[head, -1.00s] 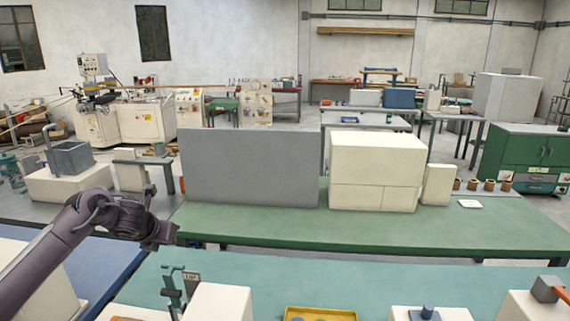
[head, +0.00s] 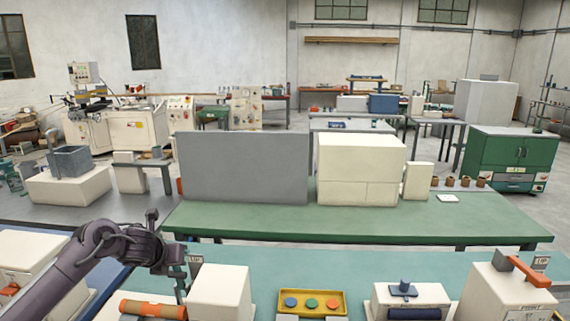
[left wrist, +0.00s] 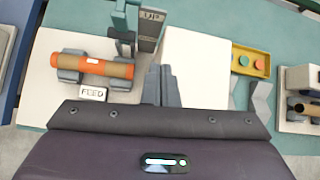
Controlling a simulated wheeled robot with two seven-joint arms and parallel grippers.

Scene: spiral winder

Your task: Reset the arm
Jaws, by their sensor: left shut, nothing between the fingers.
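My left gripper (left wrist: 160,85) is shut and empty in the left wrist view, its fingers pointing over the white base of a machine. In the head view my left gripper (head: 177,270) is at the lower left, by a grey-green upright lever (head: 181,287). The lever also shows in the left wrist view (left wrist: 124,28), beside a plate marked UP (left wrist: 151,28). An orange and brown roll (left wrist: 92,66) lies in a cradle left of the fingers, with a FEED label (left wrist: 93,94) below it. I cannot tell whether the gripper touches the lever. My right gripper is out of view.
A white block (head: 219,291) stands right of the lever. A yellow tray (head: 312,291) holds coloured discs. The green table (head: 350,225) behind has clear surface in front.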

